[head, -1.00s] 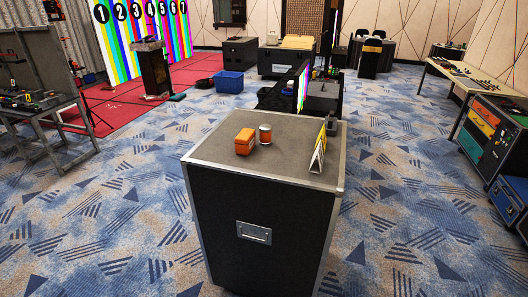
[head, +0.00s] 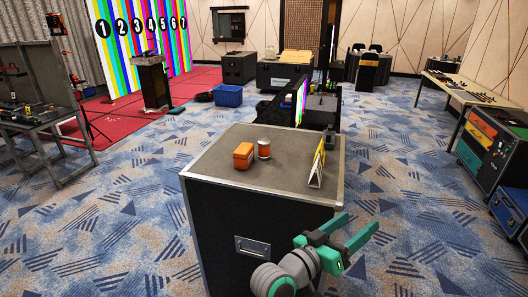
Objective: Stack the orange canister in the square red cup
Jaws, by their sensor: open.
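A small square orange-red block-like thing (head: 244,155), which looks like the square cup, stands on the top of the black case (head: 215,165), left of its middle. Just right of and behind it stands a round orange canister (head: 264,148) with a pale rim, upright. The two are very close; I cannot tell if they touch. My teal gripper (head: 360,224) is at the lower right, in front of the case's right front corner. It is open and empty, its fingers pointing up and to the right, well apart from both things.
A yellow and white folded sign (head: 317,167) stands near the right edge of the case top. A dark stand with a screen (head: 300,100) is directly behind the case. The case's front top is bare, and carpet is free on both sides.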

